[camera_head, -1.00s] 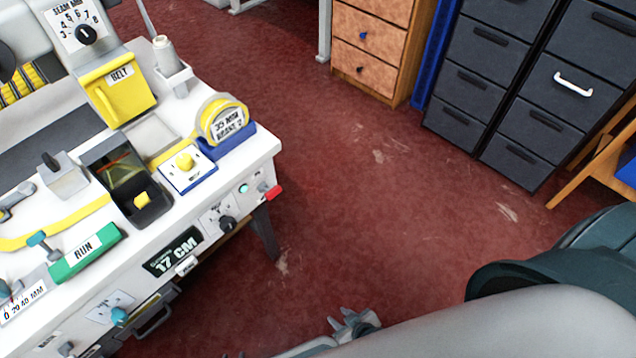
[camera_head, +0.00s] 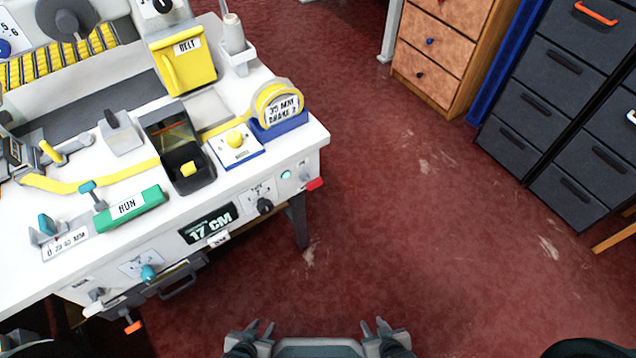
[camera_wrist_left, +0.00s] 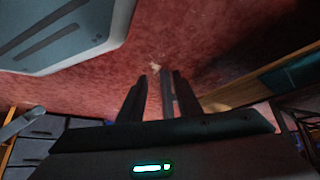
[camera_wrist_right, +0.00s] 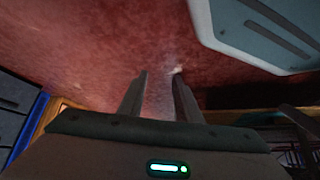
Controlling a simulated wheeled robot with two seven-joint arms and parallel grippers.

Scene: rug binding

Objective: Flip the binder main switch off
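The white binding machine bench (camera_head: 75,196) fills the left of the head view. At its front right corner is a red part (camera_head: 315,184), beside a lit green lamp (camera_head: 286,175) and a black rotary knob (camera_head: 265,206). A lever with an orange tip (camera_head: 133,327) hangs under the front edge further left. No label reading main switch is legible, so I cannot tell which is the main switch. My left gripper (camera_head: 262,327) and right gripper (camera_head: 375,326) are at the bottom of the head view, apart from the bench. Both look open and empty in the wrist views.
A yellow belt cover (camera_head: 190,65), a green RUN bar (camera_head: 130,208) and a tape reel (camera_head: 278,105) are on the bench. A wooden drawer unit (camera_head: 440,60) and dark drawer cabinets (camera_head: 545,100) stand at the back right. Red floor (camera_head: 420,240) is clear between.

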